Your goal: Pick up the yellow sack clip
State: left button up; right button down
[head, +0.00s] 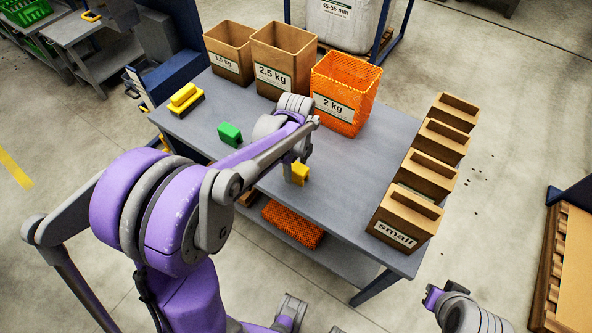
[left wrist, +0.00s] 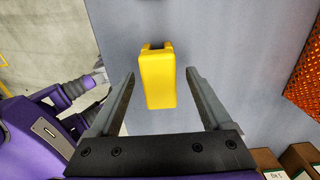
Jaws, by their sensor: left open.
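The yellow sack clip (head: 301,172) lies on the grey table (head: 330,205) near its front edge in the head view, partly hidden by my left gripper. In the left wrist view the yellow sack clip (left wrist: 160,80) is a plain block with a notch at its far end. My left gripper (left wrist: 161,78) is open, with one finger on each side of the clip and gaps on both sides. In the head view the left gripper (head: 290,178) is at the clip. My right arm (head: 465,308) shows at the lower right of the head view; its jaw state is unclear.
A green clip (head: 230,134) and a yellow-black brush-like block (head: 184,98) lie on the table's left. Brown boxes (head: 408,218) line the right edge. Orange netting (head: 292,223) lies on the shelf below.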

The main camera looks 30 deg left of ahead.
aim_at(296, 166)
pick_arm(q)
jog(key=shift+f, duration=0.25)
grip_shut()
jog(key=shift+r, duration=0.1)
notch_tip(296, 166, up, 10)
jog(key=shift+f+p, duration=0.1)
jog(key=shift+p, duration=0.3)
dwell(0.3)
